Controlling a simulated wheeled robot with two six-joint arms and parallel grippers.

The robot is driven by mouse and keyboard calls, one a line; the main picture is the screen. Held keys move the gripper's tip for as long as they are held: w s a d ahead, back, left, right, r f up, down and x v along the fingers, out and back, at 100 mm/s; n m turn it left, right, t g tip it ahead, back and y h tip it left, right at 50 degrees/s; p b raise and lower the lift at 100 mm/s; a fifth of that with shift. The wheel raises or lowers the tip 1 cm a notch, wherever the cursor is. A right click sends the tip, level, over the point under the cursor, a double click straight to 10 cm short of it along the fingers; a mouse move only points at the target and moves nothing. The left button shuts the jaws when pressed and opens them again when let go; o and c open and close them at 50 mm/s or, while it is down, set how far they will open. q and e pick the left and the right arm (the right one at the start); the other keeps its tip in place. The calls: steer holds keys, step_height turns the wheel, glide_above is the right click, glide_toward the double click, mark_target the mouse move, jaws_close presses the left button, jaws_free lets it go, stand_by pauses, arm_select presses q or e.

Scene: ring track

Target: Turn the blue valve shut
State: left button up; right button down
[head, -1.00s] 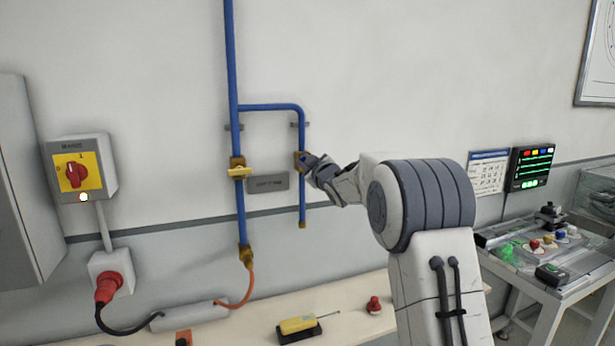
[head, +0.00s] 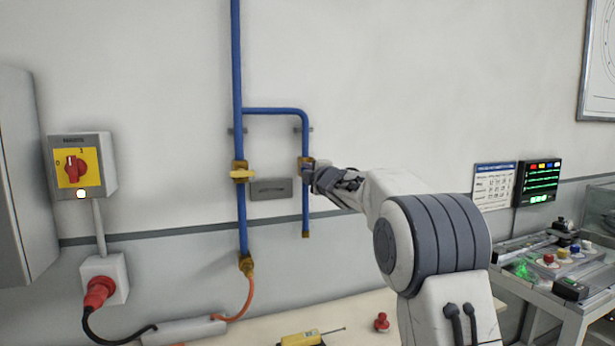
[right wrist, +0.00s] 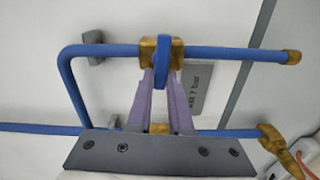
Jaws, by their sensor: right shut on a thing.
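The blue valve handle (right wrist: 163,62) sits on a brass valve body (right wrist: 147,52) on the shorter blue branch pipe (head: 305,135). In the right wrist view my right gripper (right wrist: 160,80) has its two fingers closed around the blue handle, which lies lengthwise across the pipe in that picture. In the head view my right gripper (head: 318,178) reaches the brass body (head: 306,165) from the right and hides the handle. A second valve with a yellow handle (head: 243,174) sits on the long blue pipe (head: 238,90) to the left, its handle crosswise to the pipe. My left gripper is not in view.
A grey label plate (head: 271,189) is between the two pipes. A red rotary switch (head: 76,168) and a red plug (head: 100,292) are on the left wall. A bench (head: 360,310) below holds a yellow tool (head: 300,339) and a red knob (head: 381,322). A control desk (head: 545,262) stands at right.

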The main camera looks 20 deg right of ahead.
steer(key=shift+f+n, duration=0.15)
steer(key=shift+n, duration=0.35)
steer(key=c, duration=0.8)
jaws_free()
steer(key=shift+s, duration=0.1)
steer(key=s+b, duration=0.3)
steer(key=s, duration=0.7)
steer(key=shift+s+d, duration=0.15)
steer(key=shift+d, duration=0.05)
